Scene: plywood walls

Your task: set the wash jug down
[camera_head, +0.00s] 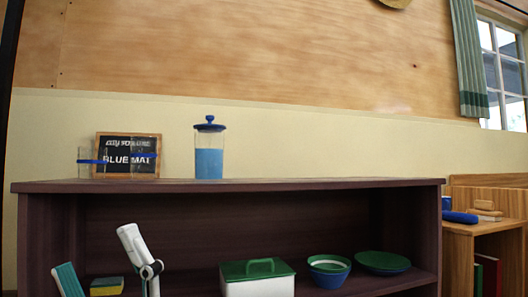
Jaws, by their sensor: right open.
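A clear jug-like vessel (209,163) with a blue lid and blue contents, which I take for the wash jug, stands upright on top of the dark cabinet (300,184). Nothing touches it. A white part with a dark ring (146,262) at the lower left, in front of the cabinet, appears to be my right arm and gripper. It is well below and left of the jug and holds nothing that I can see. Its fingertips are hard to make out. My left gripper is not in view.
A dark sign (130,165) reading "BLUE MAT" stands left of the jug, near clear glasses with blue bands (86,162). The cabinet top is clear to the right. The shelf below holds a green-lidded white box (257,284), bowls (329,268) and a sponge (106,287).

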